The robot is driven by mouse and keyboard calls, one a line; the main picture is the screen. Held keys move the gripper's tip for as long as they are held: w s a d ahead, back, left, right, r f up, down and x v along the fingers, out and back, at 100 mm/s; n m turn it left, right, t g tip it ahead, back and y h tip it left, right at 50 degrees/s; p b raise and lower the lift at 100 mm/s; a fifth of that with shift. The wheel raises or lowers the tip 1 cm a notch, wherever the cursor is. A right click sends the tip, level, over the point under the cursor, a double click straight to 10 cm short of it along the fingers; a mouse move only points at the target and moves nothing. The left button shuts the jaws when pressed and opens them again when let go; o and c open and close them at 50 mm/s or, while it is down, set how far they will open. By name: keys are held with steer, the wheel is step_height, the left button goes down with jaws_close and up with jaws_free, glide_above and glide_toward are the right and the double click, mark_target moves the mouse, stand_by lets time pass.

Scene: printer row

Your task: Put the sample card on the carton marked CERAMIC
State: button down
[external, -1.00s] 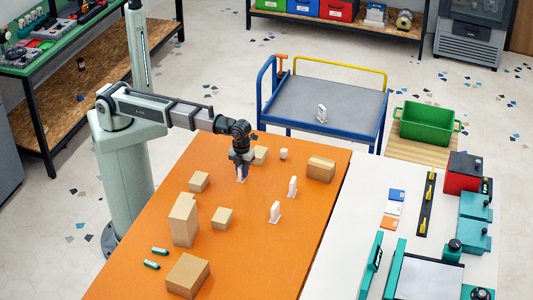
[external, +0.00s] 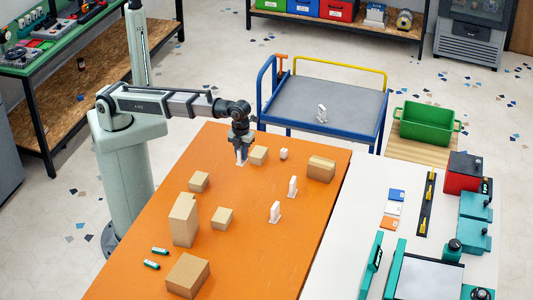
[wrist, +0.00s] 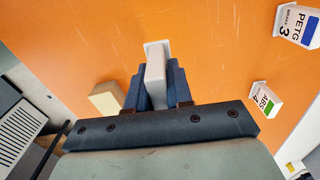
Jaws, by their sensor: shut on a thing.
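My gripper (external: 241,154) is shut on a white upright piece with a flat foot; in the wrist view the dark blue fingers (wrist: 157,88) close on both its sides. The held white piece (wrist: 154,60) looks like the other white stands, and its face shows no readable print. A small brown carton (external: 258,155) stands just right of the gripper in the external view; a tan block (wrist: 107,97) shows left of the fingers in the wrist view. No marking CERAMIC is readable on any carton. I cannot tell how high the held piece is.
White stands marked PETG 3 (wrist: 297,27) and ABS 4 (wrist: 264,102) stand on the orange table (external: 250,250). Other cartons include a tall one (external: 184,220) and a wide one (external: 321,169).

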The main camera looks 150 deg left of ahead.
steer(key=shift+r, duration=0.55)
steer(key=w+d+r+m, duration=0.2)
steer(key=w+d, duration=0.5)
steer(key=d, duration=0.3)
step_height(320, 180, up, 13)
steer(key=n, duration=0.3)
glide_above(182, 208)
steer(key=shift+f, duration=4.85)
steer(key=shift+f, duration=0.1)
